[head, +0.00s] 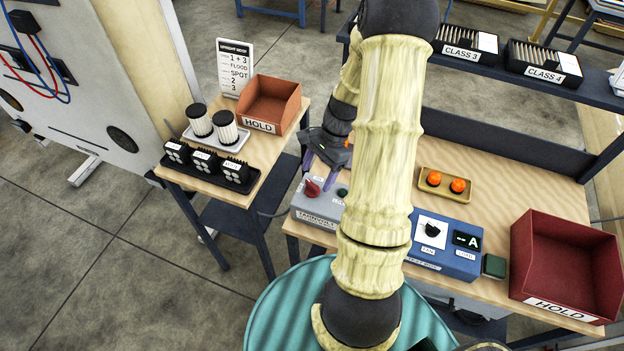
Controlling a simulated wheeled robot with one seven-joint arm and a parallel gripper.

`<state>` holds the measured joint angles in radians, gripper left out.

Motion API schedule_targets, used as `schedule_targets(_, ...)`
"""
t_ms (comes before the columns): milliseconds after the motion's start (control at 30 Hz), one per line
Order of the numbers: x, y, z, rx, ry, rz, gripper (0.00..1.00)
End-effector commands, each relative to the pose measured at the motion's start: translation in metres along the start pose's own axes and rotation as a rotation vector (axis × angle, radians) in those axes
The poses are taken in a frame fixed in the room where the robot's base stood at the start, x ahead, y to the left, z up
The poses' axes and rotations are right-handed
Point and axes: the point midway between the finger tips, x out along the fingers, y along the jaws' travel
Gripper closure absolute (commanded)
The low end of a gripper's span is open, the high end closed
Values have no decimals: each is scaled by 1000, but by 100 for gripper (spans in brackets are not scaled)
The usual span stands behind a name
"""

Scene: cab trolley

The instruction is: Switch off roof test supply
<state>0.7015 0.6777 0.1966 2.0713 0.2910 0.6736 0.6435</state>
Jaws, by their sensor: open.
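A grey supply box (322,207) sits at the left front of the wooden bench. Its front label is too small to read surely. On its top are a red knob (312,189) and a small green part (342,193). My gripper (319,172), with purple fingers, is open just above and behind the box, close to the red knob. I cannot tell whether a finger touches the knob. My arm hides the box's right end. A blue box (446,247) stands to the right, with a black dial (432,230) on a white plate and a display (467,241) showing "A".
A tan tray (444,196) holds two orange domes. A red HOLD bin (566,265) stands at the right and a dark green block (494,266) beside the blue box. The left table (202,172) holds an orange HOLD bin (269,102), white cylinders and black units.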

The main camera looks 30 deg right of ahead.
Motion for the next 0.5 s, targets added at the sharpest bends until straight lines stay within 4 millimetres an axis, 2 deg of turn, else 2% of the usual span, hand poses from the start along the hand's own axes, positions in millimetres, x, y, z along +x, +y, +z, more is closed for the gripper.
schedule_targets(100,18,0,0,1,-3,2,30)
schedule_targets(200,27,0,0,1,-2,1,30)
schedule_targets(500,33,0,-1,2,1,-1,30)
